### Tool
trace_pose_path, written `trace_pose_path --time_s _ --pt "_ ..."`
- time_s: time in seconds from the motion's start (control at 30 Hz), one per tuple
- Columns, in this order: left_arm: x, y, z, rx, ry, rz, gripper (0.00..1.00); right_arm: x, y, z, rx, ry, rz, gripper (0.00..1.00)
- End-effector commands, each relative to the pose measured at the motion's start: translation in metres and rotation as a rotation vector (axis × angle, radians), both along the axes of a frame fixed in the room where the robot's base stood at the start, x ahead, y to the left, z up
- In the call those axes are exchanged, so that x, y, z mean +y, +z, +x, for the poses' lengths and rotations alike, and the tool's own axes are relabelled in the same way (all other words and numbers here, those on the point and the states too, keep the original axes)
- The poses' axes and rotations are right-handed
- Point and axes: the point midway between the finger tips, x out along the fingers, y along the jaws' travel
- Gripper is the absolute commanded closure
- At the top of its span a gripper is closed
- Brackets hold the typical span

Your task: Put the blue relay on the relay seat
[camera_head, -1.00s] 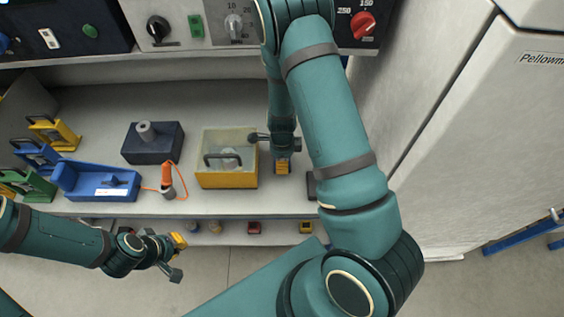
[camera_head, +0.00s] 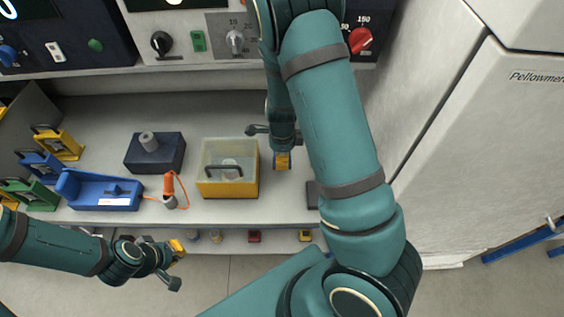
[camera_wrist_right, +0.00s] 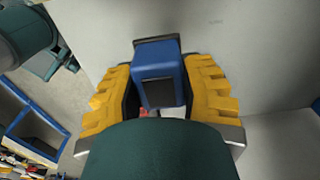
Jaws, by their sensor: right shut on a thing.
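The blue relay (camera_wrist_right: 146,63) is a small blue block with dark end faces. In the right wrist view it sits between the two yellow-padded fingers of my right gripper (camera_wrist_right: 160,95), which is shut on it. In the head view this gripper (camera_head: 282,162) points down over the grey worktop, just right of the yellow box; the relay is largely hidden there. I cannot tell for sure which thing is the relay seat; a small dark flat piece (camera_head: 313,196) lies right of the gripper, partly behind my arm. My left gripper (camera_head: 176,262) hangs in front of the worktop, its jaw state unclear.
A yellow box with a clear top (camera_head: 212,188), an orange-handled tool (camera_head: 169,186), a dark block with a grey knob (camera_head: 172,156) and a blue tray (camera_head: 85,184) stand left of it. Several coloured handled frames (camera_head: 62,145) stand far left. A white cabinet (camera_head: 470,130) bounds the right.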

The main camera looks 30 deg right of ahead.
Motion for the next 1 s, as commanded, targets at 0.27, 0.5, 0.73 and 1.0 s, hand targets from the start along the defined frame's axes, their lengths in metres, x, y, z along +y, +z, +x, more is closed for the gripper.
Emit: trace_pose_path --time_s 0.27,0.5,0.73,1.0 --pt "0.001 0.014 -0.001 0.001 -0.001 -0.002 1.00 -0.026 0.016 0.003 0.003 -0.004 0.002 0.97" --pt "0.001 0.031 -0.001 0.000 -0.001 -0.005 1.00 -0.091 0.006 0.003 0.004 -0.005 0.005 0.97" --pt "0.002 0.042 -0.001 0.000 0.000 -0.007 1.00 -0.141 -0.002 -0.005 0.001 -0.003 0.003 0.97" --pt "0.002 0.045 -0.001 0.000 0.000 -0.008 1.00 -0.159 -0.006 -0.009 -0.001 0.001 0.001 0.97"
